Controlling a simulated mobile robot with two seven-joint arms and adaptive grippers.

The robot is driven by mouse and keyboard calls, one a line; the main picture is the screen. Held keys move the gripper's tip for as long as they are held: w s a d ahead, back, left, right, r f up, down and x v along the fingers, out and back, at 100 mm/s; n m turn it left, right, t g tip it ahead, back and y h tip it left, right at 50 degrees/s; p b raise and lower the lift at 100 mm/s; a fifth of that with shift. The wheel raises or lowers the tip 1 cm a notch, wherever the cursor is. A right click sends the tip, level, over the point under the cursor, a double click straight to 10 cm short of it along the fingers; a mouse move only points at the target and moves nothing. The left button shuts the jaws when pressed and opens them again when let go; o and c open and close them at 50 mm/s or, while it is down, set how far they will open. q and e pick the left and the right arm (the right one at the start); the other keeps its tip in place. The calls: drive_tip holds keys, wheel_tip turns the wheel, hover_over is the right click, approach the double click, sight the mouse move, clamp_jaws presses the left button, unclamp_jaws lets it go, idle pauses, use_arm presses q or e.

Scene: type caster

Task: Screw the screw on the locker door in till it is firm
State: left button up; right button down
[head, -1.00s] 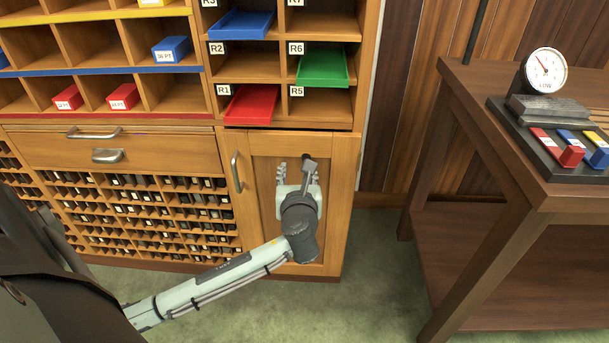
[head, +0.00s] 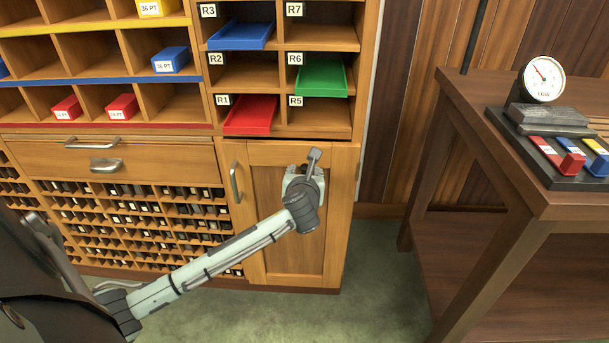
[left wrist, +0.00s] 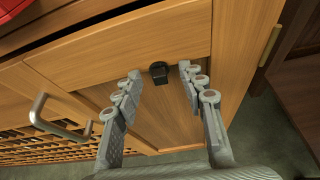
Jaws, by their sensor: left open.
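The locker door (head: 259,255) is a wooden panel door, closed, at the lower middle of the cabinet in the head view. The dark screw (left wrist: 158,72) stands out from the upper part of the door in the left wrist view. My left gripper (left wrist: 158,78) is open, its fingers on either side of the screw with gaps, not closed on it. In the head view my left gripper (head: 303,174) is in front of the upper door and hides the screw. My right gripper is not in view.
A metal door handle (head: 234,182) is left of the gripper. Red (head: 250,113), green (head: 321,76) and blue (head: 240,36) trays sit in the shelves above. A wooden table (head: 560,196) with a gauge (head: 543,79) stands at the right. Green floor between is clear.

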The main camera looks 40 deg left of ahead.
use_arm(q)
clamp_jaws()
idle(0.8)
